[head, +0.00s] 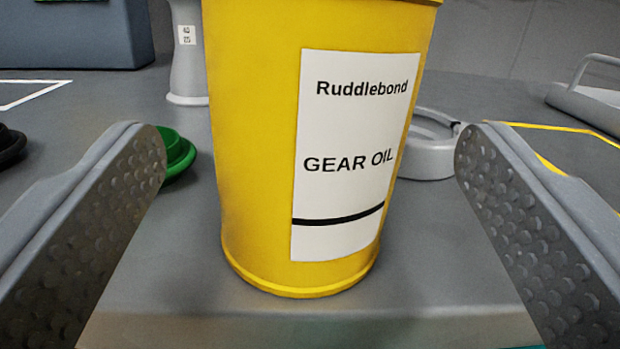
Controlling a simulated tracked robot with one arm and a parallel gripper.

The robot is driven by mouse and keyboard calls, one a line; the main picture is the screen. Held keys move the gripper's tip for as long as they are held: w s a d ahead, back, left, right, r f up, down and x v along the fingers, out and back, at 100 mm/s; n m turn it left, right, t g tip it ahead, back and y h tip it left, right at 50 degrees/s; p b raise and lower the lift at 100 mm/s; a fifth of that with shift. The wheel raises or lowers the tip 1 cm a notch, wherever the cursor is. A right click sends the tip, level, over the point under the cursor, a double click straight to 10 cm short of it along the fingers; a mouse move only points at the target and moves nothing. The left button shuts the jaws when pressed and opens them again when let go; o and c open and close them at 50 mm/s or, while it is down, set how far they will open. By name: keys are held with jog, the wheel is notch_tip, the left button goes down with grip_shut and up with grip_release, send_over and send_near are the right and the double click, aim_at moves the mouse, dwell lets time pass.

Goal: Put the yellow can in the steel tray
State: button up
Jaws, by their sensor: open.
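The yellow can (255,150) stands upright on a grey surface, close in front of me. It has a white label reading "Ruddlebond GEAR OIL", and its top is cut off by the frame. My gripper (312,155) is open, with one dimpled jaw to the left of the can and one to the right. A gap shows between each jaw and the can, and neither touches it. At the right edge, a grey piece with a raised handle (590,100) is partly in view; I cannot tell whether it is the steel tray.
A green round part (178,158) sits behind the left jaw, and a dark one (10,146) at the left edge. A grey pedestal (187,60) and a grey ring-shaped part (432,150) stand behind the can. A blue-grey box (75,35) is at back left. Yellow lines (560,127) mark the right.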

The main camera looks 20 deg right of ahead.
aim_at(306, 186)
jog(key=v, duration=0.3)
jog(key=shift+s+a, duration=0.2)
jog(key=shift+s, duration=0.15)
jog(key=b+v, duration=0.1)
jog(key=v, duration=0.1)
jog(key=shift+s+a+f, duration=0.1)
jog(key=shift+s, duration=0.3)
jog(key=shift+w, duration=0.1)
